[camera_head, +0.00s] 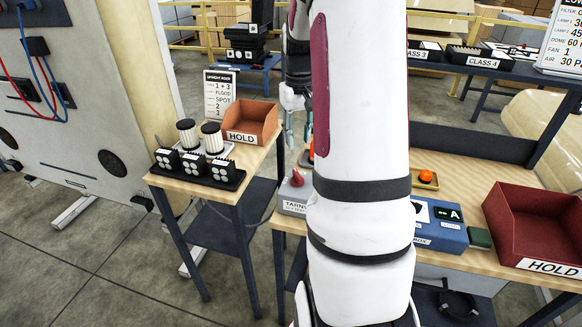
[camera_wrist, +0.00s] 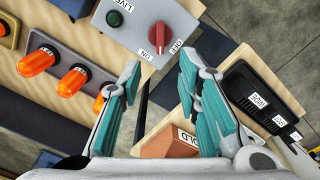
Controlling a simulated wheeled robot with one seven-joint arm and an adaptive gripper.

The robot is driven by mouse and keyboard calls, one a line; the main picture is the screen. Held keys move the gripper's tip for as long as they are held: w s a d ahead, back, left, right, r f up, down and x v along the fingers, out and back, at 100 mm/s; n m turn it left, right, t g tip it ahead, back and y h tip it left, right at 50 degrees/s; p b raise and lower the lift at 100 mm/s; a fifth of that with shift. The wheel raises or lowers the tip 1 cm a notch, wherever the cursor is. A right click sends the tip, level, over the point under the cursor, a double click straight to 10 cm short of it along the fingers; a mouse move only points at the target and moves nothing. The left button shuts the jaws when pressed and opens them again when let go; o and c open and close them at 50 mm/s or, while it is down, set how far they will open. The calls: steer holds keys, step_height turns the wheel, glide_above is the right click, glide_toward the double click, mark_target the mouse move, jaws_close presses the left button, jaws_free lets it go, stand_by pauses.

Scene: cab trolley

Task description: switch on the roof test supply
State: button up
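A grey supply box (camera_wrist: 135,28) sits at the table edge at the top of the wrist view. It carries a red rotary knob (camera_wrist: 159,36) between ON and OFF labels, and a dark green round lamp or button (camera_wrist: 114,19) beside the word LIVE. I cannot tell which label the knob points to. In the head view, the box (camera_head: 293,207) and its red knob (camera_head: 297,178) show left of my arm, partly hidden by it. My gripper (camera_wrist: 160,75) is open and empty, its teal-padded fingers apart, with the knob beyond the gap between the tips.
Orange domed lamps (camera_wrist: 72,81) stand beside the box in the wrist view. A side table (camera_head: 160,181) at left holds an orange-brown HOLD bin (camera_head: 250,122), white cylinders and a black tray. A red HOLD bin (camera_head: 535,225) and a blue box (camera_head: 440,237) stand at right.

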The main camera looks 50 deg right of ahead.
mark_target(297, 174)
step_height(297, 174, down, 12)
steer(key=shift+f+p, duration=0.1)
steer(key=shift+p, duration=0.45)
steer(key=shift+c, duration=0.2)
jaws_close()
